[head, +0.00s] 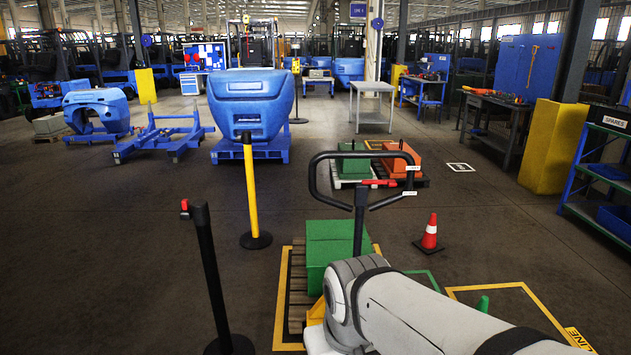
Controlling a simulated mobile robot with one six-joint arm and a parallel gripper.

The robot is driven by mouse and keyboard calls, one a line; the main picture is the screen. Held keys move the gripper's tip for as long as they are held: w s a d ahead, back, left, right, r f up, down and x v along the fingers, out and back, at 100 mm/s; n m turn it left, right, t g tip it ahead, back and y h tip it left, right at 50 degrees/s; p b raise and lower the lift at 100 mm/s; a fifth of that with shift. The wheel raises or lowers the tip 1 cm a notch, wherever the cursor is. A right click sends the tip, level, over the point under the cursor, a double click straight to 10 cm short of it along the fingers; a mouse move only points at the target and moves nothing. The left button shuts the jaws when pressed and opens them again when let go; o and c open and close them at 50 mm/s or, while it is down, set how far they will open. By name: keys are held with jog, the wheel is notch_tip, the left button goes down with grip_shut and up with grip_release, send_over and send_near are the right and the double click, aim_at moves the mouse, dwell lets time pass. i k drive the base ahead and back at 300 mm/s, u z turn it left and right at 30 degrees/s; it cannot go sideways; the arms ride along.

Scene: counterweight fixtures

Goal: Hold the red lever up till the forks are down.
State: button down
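A pallet truck's black looped handle (313,178) rises upright in the middle of the head view. The small red lever (379,182) sticks out to the right near the top of its stem, inside the loop. A green block (325,240) stands on a wooden pallet (297,290) behind the stem. A bit of yellow (316,312), perhaps the truck's body, shows beside my arm. My arm covers the lower middle. The forks are hidden, so their height cannot be told. My gripper is not visible, and nothing is seen touching the lever.
Yellow floor lines frame the pallet. An orange cone (430,233) stands to its right, a yellow post (251,195) and a black post (211,280) to its left. Behind are an orange block (401,160) and a blue counterweight (250,105). Open floor lies left and right.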

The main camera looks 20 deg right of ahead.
aim_at(390, 183)
jog(key=z, duration=0.1)
jog(key=i, duration=0.95)
jog(key=z, duration=0.5)
